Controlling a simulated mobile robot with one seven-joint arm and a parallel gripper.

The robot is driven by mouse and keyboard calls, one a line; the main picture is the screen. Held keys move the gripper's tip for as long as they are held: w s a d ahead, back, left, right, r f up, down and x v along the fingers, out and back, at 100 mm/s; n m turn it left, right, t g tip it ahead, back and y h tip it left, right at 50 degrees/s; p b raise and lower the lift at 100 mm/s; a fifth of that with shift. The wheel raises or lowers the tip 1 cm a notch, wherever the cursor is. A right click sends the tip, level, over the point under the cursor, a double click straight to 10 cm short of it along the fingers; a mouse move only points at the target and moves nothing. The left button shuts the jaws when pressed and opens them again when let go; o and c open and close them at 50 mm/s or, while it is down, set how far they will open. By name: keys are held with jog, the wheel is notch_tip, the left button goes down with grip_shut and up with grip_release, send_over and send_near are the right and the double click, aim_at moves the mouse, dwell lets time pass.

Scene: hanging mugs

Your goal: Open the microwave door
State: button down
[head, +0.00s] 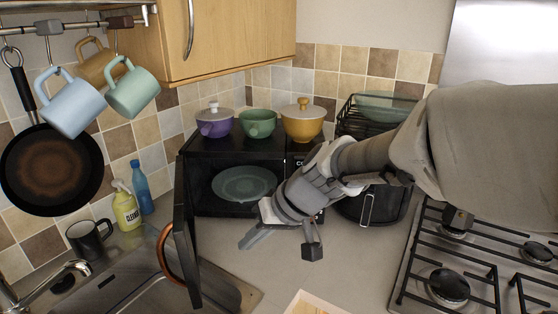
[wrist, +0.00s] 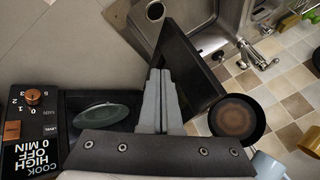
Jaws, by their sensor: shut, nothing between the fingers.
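The black microwave (head: 237,150) stands on the counter with its door (head: 188,240) swung well open toward the front left. A curved copper-coloured handle (head: 168,256) is on the door's outer side. The lit interior shows a glass plate (head: 244,184). My gripper (head: 248,240) is shut and empty, in front of the opening and right of the door's inner face. In the wrist view, the closed fingers (wrist: 160,72) point toward the dark door (wrist: 186,72); contact is unclear. The control panel (wrist: 31,120) shows at left.
A sink (head: 130,275) lies left of the door, with a mug (head: 88,240) and bottles behind it. Pots, including a yellow one (head: 302,124), stand on the microwave. The hob (head: 470,265) is at right. Mugs and a pan (head: 50,170) hang at left.

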jog(key=a, duration=0.1)
send_near(195, 272)
jog(key=shift+w+d+x, duration=0.1)
jog(key=shift+w+x, duration=0.05)
jog(key=shift+x, duration=0.9)
jog(key=shift+w+d+x, duration=0.1)
jog(key=shift+x, duration=0.95)
jog(key=shift+w+d+x, duration=0.1)
jog(key=shift+w+x, duration=0.05)
jog(key=shift+x, duration=0.85)
jog(key=shift+f, duration=0.1)
jog(key=shift+s+a, duration=0.2)
jog(key=shift+a, duration=0.15)
jog(key=s+a+m+p, duration=0.1)
jog(key=s+a, duration=0.2)
jog(key=a, duration=0.4)
jog(key=shift+a+t, duration=0.3)
jog(key=shift+a, duration=0.05)
